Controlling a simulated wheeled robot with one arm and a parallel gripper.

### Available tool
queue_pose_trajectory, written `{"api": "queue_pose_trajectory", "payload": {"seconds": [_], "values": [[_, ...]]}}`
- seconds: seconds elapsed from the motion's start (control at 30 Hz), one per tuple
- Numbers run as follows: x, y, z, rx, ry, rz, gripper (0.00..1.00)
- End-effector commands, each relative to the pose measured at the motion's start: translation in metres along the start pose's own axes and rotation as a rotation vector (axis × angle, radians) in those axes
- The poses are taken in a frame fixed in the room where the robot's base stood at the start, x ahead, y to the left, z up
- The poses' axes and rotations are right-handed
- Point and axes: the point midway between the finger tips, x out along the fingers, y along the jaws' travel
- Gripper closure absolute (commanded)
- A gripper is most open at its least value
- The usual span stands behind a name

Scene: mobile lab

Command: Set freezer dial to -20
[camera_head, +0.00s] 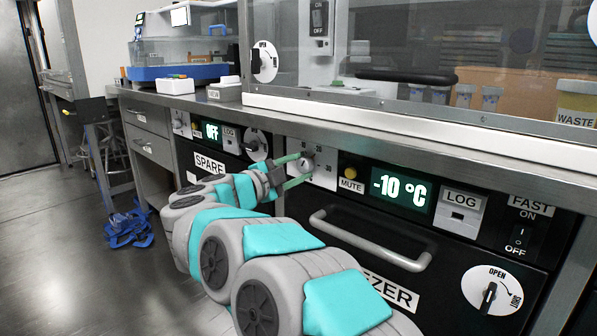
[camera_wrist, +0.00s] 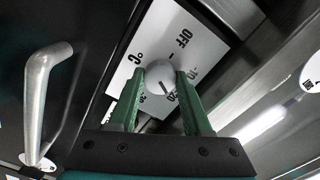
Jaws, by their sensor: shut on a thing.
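The freezer dial (camera_head: 305,164) is a round light-grey knob on a white plate at the left of the freezer panel. The freezer display (camera_head: 401,191) reads -10 °C. My gripper (camera_head: 296,169) reaches the dial from the left, its green fingers shut on the knob from either side. In the wrist view the dial (camera_wrist: 160,80) sits between the two fingertips (camera_wrist: 160,84). A short dark mark on the knob points down and slightly right there. OFF, °C and parts of number labels show on the plate; a finger partly hides the lower numbers.
The freezer handle (camera_head: 370,240) sticks out below the panel. A MUTE button (camera_head: 351,172), LOG slot (camera_head: 459,213), FAST switch (camera_head: 519,237) and OPEN knob (camera_head: 490,291) lie to the right. The SPARE unit's display (camera_head: 211,131) reads OFF. The counter edge (camera_head: 400,146) overhangs the panel.

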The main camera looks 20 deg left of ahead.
Motion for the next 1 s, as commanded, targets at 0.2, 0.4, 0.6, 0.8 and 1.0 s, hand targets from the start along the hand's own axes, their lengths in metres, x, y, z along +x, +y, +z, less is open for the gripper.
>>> {"api": "queue_pose_trajectory", "payload": {"seconds": [0.2, 0.4, 0.6, 0.8, 1.0], "values": [[0.0003, 0.0016, 0.0005, 0.030, 0.000, 0.003, 1.00], [0.0002, 0.0014, 0.0004, 0.033, 0.000, 0.003, 1.00], [0.0002, 0.0015, 0.0005, 0.032, 0.000, 0.003, 0.49], [0.0001, 0.0009, 0.0002, 0.032, 0.000, 0.002, 0.26], [0.0000, 0.0004, 0.0002, 0.032, 0.000, 0.001, 0.21]]}}
